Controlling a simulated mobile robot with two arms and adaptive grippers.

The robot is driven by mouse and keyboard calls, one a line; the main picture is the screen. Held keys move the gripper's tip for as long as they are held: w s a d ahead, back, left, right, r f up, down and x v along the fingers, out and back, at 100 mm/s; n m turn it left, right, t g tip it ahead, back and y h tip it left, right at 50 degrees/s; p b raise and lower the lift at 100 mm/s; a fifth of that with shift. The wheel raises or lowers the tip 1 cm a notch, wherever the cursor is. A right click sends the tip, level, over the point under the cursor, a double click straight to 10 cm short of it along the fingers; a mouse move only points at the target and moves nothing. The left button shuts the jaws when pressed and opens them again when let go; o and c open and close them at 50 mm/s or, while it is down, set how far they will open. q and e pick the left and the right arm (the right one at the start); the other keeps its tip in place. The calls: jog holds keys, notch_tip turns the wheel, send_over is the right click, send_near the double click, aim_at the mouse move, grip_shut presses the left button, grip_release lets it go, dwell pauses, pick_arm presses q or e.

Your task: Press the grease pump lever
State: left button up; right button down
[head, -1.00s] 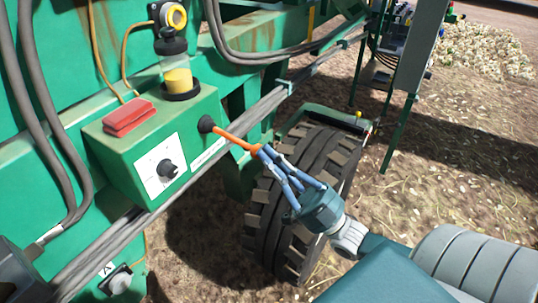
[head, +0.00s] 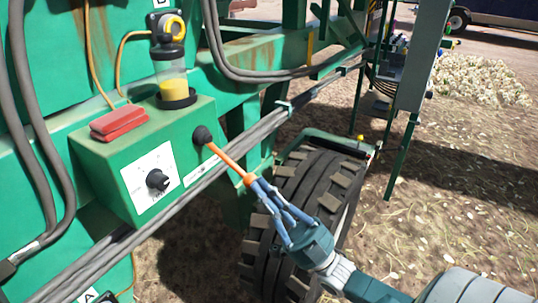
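The grease pump is a green box (head: 118,180) on the machine's side, with a clear reservoir (head: 172,77) of yellow grease on top. Its orange lever (head: 229,164) sticks out from a black boot on the box's right end and slopes down to the right. My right gripper (head: 252,184) is at the lever's outer end, its blue fingers closed around the orange tip. The very tip is hidden between the fingers. My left gripper does not show.
A red block (head: 118,122) lies on the box, and a black knob (head: 158,180) is on its front plate. A big tyre (head: 304,205) stands right behind my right gripper. Grey cables (head: 225,145) run along the machine. Open straw-covered ground lies to the right.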

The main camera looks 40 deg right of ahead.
jog(key=shift+w+f, duration=0.1)
jog(key=shift+f, duration=0.35)
jog(key=v, duration=1.1)
jog(key=shift+s+d, duration=0.15)
jog(key=shift+s, duration=0.3)
dwell(0.7)
